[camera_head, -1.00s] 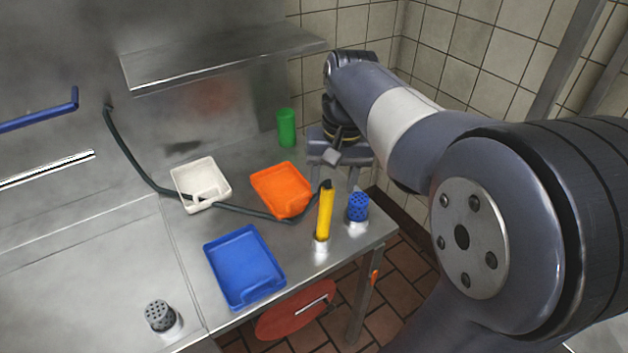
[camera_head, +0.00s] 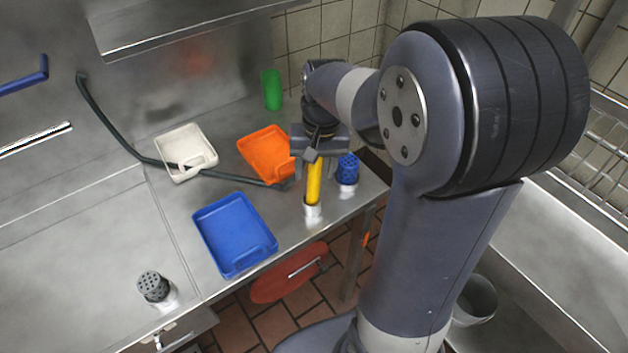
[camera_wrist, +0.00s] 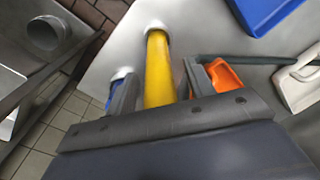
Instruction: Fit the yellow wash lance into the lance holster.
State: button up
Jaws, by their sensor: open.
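The yellow wash lance (camera_head: 314,184) stands upright near the front right edge of the steel table, and it also shows in the wrist view (camera_wrist: 158,66). Its lower end is in a short pale metal cup (camera_head: 312,214), which looks like the lance holster; how deep it sits I cannot tell. My gripper (camera_head: 317,162) is over the lance from above. In the wrist view, its open fingers (camera_wrist: 162,88) stand on either side of the yellow shaft, with gaps visible.
A blue perforated cylinder (camera_head: 347,168) stands close right of the lance. An orange tray (camera_head: 262,150), a blue tray (camera_head: 232,232) and a white tray (camera_head: 185,150) lie to the left. A green cup (camera_head: 271,88) is behind. A grey perforated cylinder (camera_head: 153,285) stands front left.

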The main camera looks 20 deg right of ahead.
jog(key=shift+f, duration=0.25)
jog(key=shift+c, duration=0.5)
grip_shut()
